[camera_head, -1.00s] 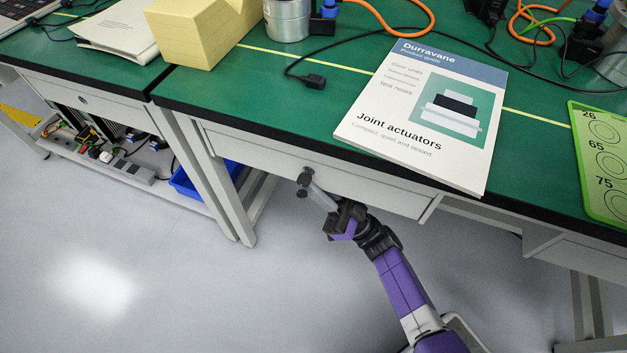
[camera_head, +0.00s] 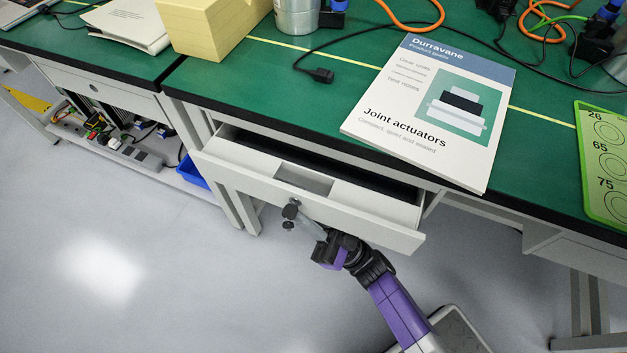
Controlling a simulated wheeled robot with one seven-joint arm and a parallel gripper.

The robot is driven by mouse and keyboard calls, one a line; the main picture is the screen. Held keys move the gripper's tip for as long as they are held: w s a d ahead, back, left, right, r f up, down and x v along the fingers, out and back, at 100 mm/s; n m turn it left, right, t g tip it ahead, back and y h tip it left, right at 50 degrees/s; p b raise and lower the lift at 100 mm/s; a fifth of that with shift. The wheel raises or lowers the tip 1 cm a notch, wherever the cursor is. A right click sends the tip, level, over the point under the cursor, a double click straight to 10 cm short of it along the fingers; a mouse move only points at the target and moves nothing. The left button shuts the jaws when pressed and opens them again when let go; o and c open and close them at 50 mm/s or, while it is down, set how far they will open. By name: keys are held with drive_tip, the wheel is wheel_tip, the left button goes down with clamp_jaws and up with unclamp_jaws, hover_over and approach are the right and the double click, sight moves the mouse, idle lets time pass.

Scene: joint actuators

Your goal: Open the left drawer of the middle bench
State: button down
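The left drawer (camera_head: 225,174) of the middle bench is pulled partway out, with a pale front panel, a dark gap behind it and a lighter grey rectangular patch inside. My gripper (camera_head: 290,218) is at the middle of the drawer front, with its dark fingertips touching or very near the panel. The fingertips are close together. Whatever grip point they meet on the panel is hidden, so I cannot tell whether they are closed on it.
The green bench top (camera_head: 235,95) holds a "Joint actuators" booklet (camera_head: 410,170) overhanging its front edge, a yellow block (camera_head: 205,30), a metal cylinder (camera_head: 297,15) and cables. A left bench (camera_head: 60,75) has a shelf of parts. A blue bin (camera_head: 192,172) is below. Floor at left is clear.

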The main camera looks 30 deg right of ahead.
drive_tip(key=s+a+b, duration=0.1)
drive_tip(key=s+a, duration=0.7)
drive_tip(key=a, duration=0.3)
drive_tip(key=s+a+b, duration=0.1)
drive_tip(key=s+a, duration=0.7)
drive_tip(key=a, duration=0.3)
drive_tip(key=shift+s+a, duration=0.1)
drive_tip(key=c, duration=1.5)
unclamp_jaws()
drive_tip(key=shift+v, duration=3.9)
